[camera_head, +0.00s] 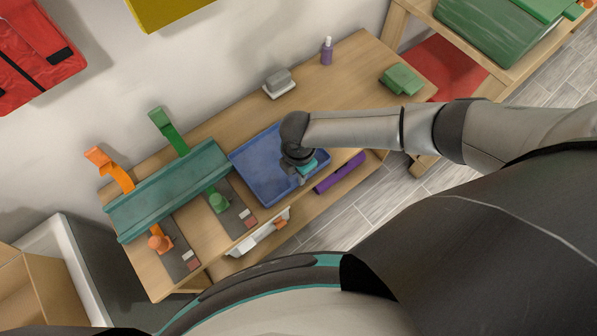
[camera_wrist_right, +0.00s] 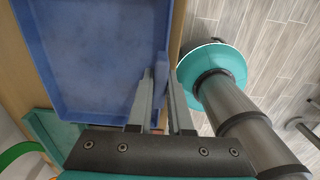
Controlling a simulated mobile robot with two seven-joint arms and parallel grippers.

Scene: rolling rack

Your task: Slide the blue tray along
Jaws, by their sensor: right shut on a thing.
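The blue tray (camera_head: 262,165) lies flat on the wooden table (camera_head: 335,95), near its front edge. My right gripper (camera_head: 305,170) reaches in from the right and is at the tray's right front side. In the right wrist view, the blue tray (camera_wrist_right: 95,50) fills the left part. There the fingers of my right gripper (camera_wrist_right: 167,85) are shut on its side wall, one on each side. The hand hides part of the tray's right end in the head view. My left gripper is not in view.
A teal trough (camera_head: 168,190) with green and orange holders stands just left of the tray. Right of it is free tabletop, with a grey block on a white dish (camera_head: 279,84), a purple bottle (camera_head: 327,51) and a green object (camera_head: 401,79) toward the back and right.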

